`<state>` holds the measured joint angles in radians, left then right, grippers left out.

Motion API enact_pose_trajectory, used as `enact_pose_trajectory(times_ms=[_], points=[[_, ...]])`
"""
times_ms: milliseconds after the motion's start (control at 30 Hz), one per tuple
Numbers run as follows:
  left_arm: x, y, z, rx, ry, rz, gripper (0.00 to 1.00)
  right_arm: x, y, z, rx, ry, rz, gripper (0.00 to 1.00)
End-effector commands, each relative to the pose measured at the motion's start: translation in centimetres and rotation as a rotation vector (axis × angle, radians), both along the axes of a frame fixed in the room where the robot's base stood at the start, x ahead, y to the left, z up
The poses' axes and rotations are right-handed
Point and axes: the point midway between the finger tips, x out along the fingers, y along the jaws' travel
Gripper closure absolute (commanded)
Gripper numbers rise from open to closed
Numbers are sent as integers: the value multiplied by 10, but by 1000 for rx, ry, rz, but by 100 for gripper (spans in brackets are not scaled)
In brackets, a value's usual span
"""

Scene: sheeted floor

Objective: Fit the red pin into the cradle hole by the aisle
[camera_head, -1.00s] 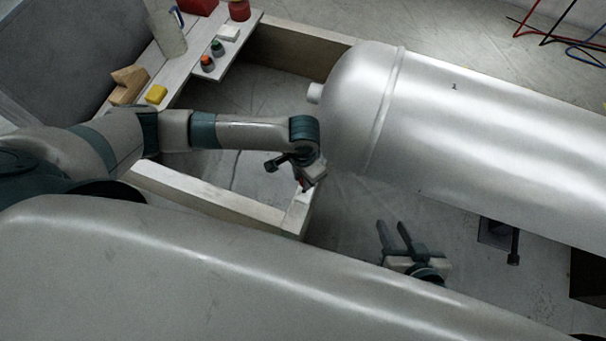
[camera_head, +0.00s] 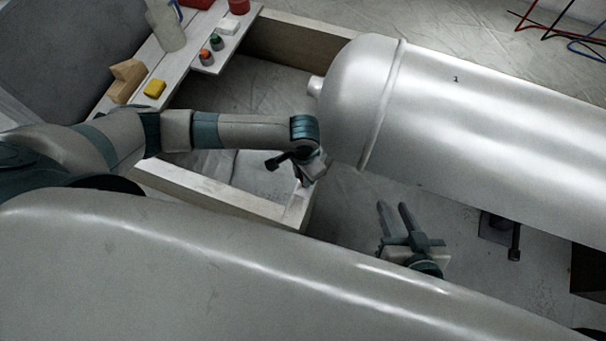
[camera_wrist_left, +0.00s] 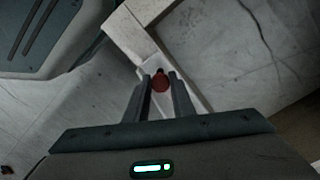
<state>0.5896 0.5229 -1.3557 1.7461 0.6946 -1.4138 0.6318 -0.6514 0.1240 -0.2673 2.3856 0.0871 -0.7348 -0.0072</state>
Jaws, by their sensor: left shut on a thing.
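The red pin (camera_wrist_left: 159,82) is between the two fingers of my left gripper (camera_wrist_left: 160,78) in the left wrist view. In the head view my left gripper (camera_head: 299,180) is over the near right corner of the pale frame, which I take for the cradle (camera_head: 215,190). Only a speck of red shows there. The pin overlaps a pale strip of the frame in the wrist view; its lower end and any hole are hidden, so I cannot tell whether it is inserted. My right gripper (camera_head: 392,204) is open and empty, its fingers apart over the floor.
A large silver tank (camera_head: 480,130) lies at the right, close to my left gripper. A bench at upper left holds a yellow block (camera_head: 154,88), a wooden block (camera_head: 126,80), a jug (camera_head: 165,25) and small capped bottles (camera_head: 206,57). Dark clamp (camera_head: 514,242) stands below the tank.

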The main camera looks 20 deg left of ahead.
Motion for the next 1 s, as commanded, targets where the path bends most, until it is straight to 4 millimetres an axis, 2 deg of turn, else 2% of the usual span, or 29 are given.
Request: enact_pose_trajectory(times_ms=[1000], points=[[0, 0, 0, 0, 0, 0, 100, 0, 0, 13, 0, 1, -1, 69]])
